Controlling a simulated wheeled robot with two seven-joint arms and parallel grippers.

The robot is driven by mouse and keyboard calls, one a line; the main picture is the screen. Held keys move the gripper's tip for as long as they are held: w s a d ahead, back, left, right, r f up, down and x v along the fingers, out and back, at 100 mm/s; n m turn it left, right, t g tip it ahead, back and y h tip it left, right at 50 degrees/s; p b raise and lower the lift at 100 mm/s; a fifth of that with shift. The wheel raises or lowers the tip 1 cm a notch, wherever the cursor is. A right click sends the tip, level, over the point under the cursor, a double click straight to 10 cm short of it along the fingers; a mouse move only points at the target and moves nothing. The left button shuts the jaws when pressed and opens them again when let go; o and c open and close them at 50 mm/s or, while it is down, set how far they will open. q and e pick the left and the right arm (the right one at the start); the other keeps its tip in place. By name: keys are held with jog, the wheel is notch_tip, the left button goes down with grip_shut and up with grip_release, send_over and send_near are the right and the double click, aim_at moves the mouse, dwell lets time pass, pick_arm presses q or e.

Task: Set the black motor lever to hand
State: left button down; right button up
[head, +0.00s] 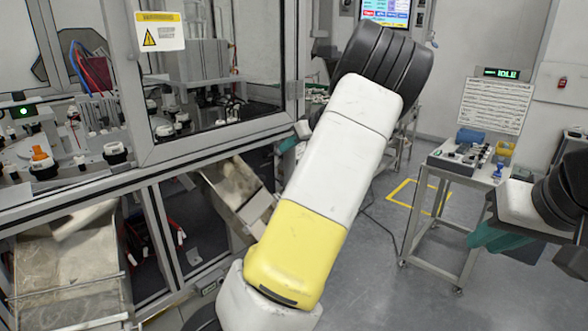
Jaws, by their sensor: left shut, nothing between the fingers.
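On the machine deck at the left, a black round part with a white top (117,153) stands near another black part with an orange lever (42,160). I cannot tell which part is the black motor lever, or how it is set. My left arm, white and yellow, crosses the middle of the view. The teal tip of my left gripper (288,145) shows beside the machine frame's right corner, apart from these parts; the rest is hidden behind the arm. My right gripper (490,237) shows teal fingers at the right edge, near the small cart; its opening is unclear.
The machine's frame post and glass panel (215,70) stand between my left gripper and the left deck. A metal chute (235,185) sticks out below. A small cart (455,165) with several parts stands at right, under a sign reading IDLE (502,73). Grey floor lies between.

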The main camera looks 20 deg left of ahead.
pick_arm(q)
jog(key=shift+f, duration=0.1)
jog(key=s+d+f+x, duration=0.1)
jog(key=f+x, duration=0.1)
jog(key=x, duration=1)
jog(key=shift+f, duration=0.35)
jog(key=shift+s+d+f, duration=0.25)
jog(key=shift+d+f, duration=0.1)
jog(key=shift+f, duration=0.25)
jog(key=shift+s+d+f, duration=0.1)
jog(key=shift+d+f, duration=0.15)
jog(key=shift+f, duration=0.5)
jog(key=shift+s+d+f, duration=0.1)
jog(key=shift+d+f, duration=0.2)
jog(key=shift+f, duration=0.45)
jog(key=shift+s+d+f, duration=0.1)
jog(key=shift+d+f, duration=0.15)
jog(key=shift+f, duration=0.55)
